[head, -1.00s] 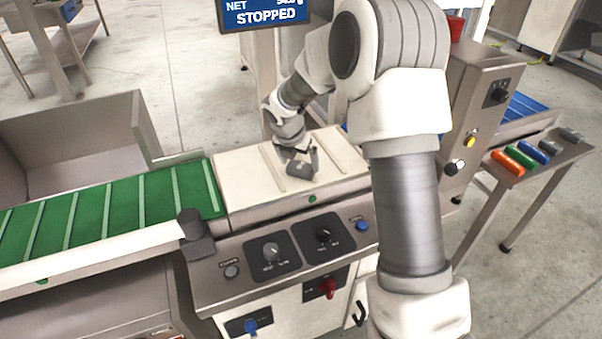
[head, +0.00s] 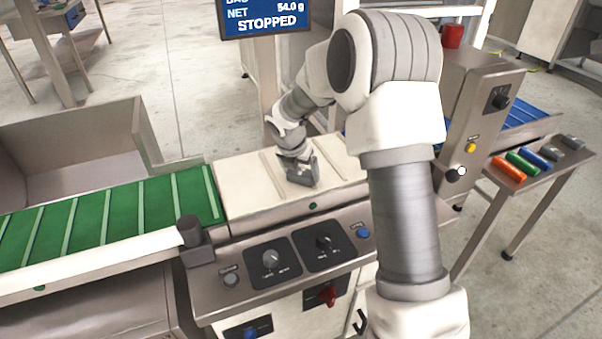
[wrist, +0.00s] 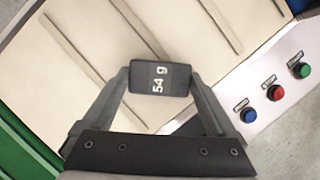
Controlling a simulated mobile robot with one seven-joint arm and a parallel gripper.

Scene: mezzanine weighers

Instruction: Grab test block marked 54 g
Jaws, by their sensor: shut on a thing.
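The test block (wrist: 160,78) is a small dark grey block with "54 g" in white on its top face. In the wrist view it lies between the two fingertips of my gripper (wrist: 159,86), which is shut on it from both sides. In the head view my gripper (head: 303,174) is low over the cream weighing belt (head: 247,193), and the block (head: 301,177) is mostly hidden by the fingers. I cannot tell whether the block touches the belt. The display (head: 265,17) reads NET 54.0 g and STOPPED.
The control panel (head: 295,262) with knobs runs along the front. A steel cabinet (head: 480,95) stands right. A side shelf (head: 545,168) holds orange, green, blue and grey blocks.

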